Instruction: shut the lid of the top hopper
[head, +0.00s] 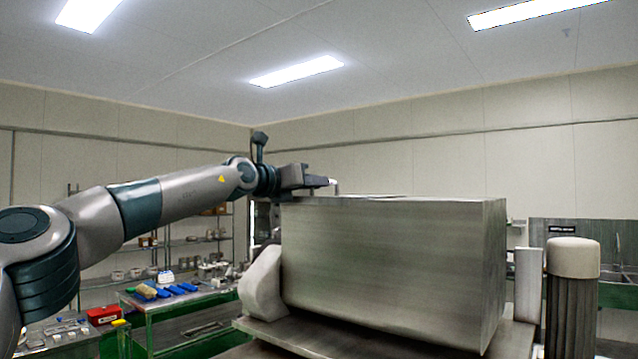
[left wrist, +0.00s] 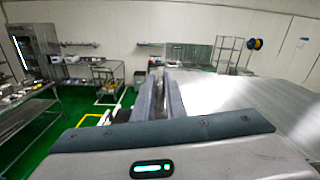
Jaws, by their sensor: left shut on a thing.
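The top hopper (head: 390,265) is a large brushed-steel box in the middle and right of the head view. Its top looks flat, with a thin sheet edge (head: 400,198) along it. I cannot tell whether this sheet is the lid or whether it is fully down. In the left wrist view a shiny flat steel surface (left wrist: 235,95) lies right of the fingers. My left gripper (head: 326,182) is at the hopper's top left edge, shut on a small pale part (head: 335,187), perhaps a handle. The fingers (left wrist: 163,85) mostly hide it in the wrist view. My right gripper is not in view.
A white rounded bracket (head: 262,285) flanks the hopper's left side. A grey cylinder with a pale cap (head: 573,258) stands at the right. A green-framed table (head: 180,300) with tools and shelves (head: 205,240) stands behind at left. The space above the hopper is clear.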

